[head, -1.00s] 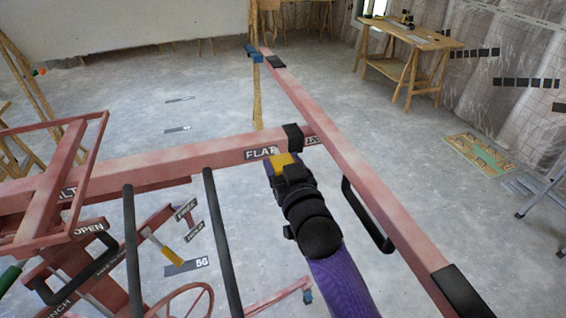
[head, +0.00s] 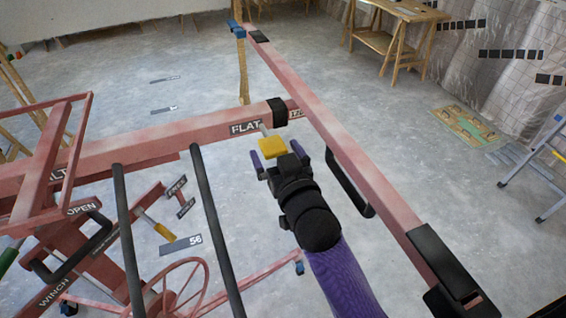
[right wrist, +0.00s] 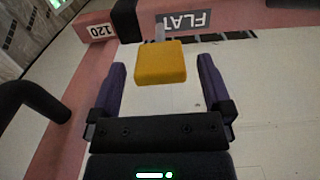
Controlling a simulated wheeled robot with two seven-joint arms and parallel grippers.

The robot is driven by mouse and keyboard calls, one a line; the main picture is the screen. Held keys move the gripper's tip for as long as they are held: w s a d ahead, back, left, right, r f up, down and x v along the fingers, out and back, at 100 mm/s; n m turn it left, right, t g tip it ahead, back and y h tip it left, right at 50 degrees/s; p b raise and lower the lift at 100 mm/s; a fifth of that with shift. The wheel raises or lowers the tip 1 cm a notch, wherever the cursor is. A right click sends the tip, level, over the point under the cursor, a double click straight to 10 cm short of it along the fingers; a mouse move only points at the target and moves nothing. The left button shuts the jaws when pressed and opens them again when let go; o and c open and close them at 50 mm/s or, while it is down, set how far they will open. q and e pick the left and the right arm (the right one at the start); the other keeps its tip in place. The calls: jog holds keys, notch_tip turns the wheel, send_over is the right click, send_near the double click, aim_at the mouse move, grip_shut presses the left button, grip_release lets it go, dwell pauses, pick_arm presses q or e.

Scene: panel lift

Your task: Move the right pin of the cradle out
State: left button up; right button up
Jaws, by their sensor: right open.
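The right pin of the cradle has a yellow block handle (head: 271,148) on a short grey shaft, set in the pink cradle beam (head: 190,137) beside the FLAT label (head: 245,127). My right gripper (head: 268,163) is open, with its two purple fingers just short of the handle. In the right wrist view the yellow handle (right wrist: 161,62) stands ahead of and between the open fingers (right wrist: 160,85), with space on both sides. The FLAT label (right wrist: 183,21) and the 120 label (right wrist: 101,31) show behind it. My left gripper is not in view.
A long pink rail (head: 340,140) with a black handle (head: 348,183) runs along the right of my arm. Two black bars (head: 215,225) stand to the left. A red wheel (head: 178,290) is low at the left. A stepladder (head: 540,165) stands at the far right.

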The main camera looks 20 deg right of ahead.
jog(key=s, duration=0.8)
jog(key=shift+s+b, duration=0.25)
jog(key=shift+b, duration=0.2)
jog(key=shift+d, duration=0.15)
